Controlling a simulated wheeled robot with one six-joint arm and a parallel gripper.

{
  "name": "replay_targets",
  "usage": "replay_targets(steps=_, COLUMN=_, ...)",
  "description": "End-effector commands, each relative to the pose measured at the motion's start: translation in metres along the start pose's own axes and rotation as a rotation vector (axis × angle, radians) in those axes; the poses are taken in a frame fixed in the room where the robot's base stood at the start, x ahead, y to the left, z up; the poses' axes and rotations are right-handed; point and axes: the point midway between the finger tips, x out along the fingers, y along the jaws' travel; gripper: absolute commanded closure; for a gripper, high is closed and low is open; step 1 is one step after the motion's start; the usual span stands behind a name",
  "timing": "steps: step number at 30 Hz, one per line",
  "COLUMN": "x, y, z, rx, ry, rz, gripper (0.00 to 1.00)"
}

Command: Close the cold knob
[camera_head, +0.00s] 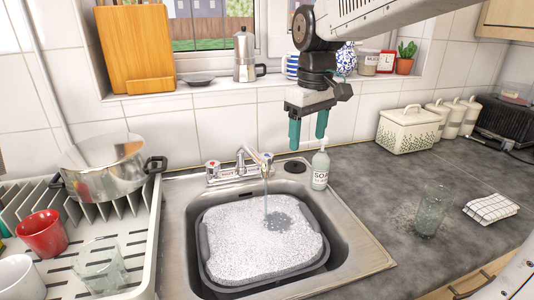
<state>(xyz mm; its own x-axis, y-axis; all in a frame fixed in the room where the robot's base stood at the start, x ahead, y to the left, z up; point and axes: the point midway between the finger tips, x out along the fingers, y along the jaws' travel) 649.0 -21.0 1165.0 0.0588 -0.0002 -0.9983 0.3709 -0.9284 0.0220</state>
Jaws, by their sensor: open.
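The tap (243,157) stands at the back of the sink, and a thin stream of water runs from its spout. A white knob (213,168) with a red mark is at the left end of the tap base. A second knob (266,158), at the right end, is partly behind the spout; its colour marking is too small to tell. My gripper (308,140) points down, open and empty, above and to the right of the tap. It is apart from both knobs, and its fingers hang just above the soap bottle (320,171).
A grey tub (318,262) full of suds sits in the sink basin (345,237). A dish rack (147,262) with a steel pot (103,165) stands at left.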

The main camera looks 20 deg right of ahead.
Motion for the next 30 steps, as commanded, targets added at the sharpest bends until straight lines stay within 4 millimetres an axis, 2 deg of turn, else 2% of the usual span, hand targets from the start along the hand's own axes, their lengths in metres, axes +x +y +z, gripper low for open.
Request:
replay_targets(steps=1, x=0.006, y=0.008, z=-0.025, rx=-0.035, ry=-0.01, rz=-0.004, gripper=0.35)
replay_targets(steps=3, x=0.014, y=0.019, z=-0.057, rx=-0.086, ry=-0.018, rz=-0.008, gripper=0.35)
replay_targets(steps=9, x=0.05, y=0.045, z=-0.142, rx=-0.229, ry=-0.035, rz=-0.019, gripper=0.35)
replay_targets(steps=12, x=0.071, y=0.054, z=-0.175, rx=-0.289, ry=-0.042, rz=-0.025, gripper=0.35)
replay_targets(steps=15, x=0.089, y=0.061, z=-0.199, rx=-0.336, ry=-0.046, rz=-0.029, gripper=0.35)
replay_targets(steps=18, x=0.101, y=0.065, z=-0.214, rx=-0.367, ry=-0.049, rz=-0.031, gripper=0.35)
replay_targets(steps=21, x=0.108, y=0.067, z=-0.221, rx=-0.381, ry=-0.05, rz=-0.032, gripper=0.35)
replay_targets(steps=26, x=0.126, y=0.067, z=-0.222, rx=-0.386, ry=-0.052, rz=-0.034, gripper=0.35)
replay_targets(steps=30, x=0.149, y=0.066, z=-0.22, rx=-0.385, ry=-0.053, rz=-0.034, gripper=0.35)
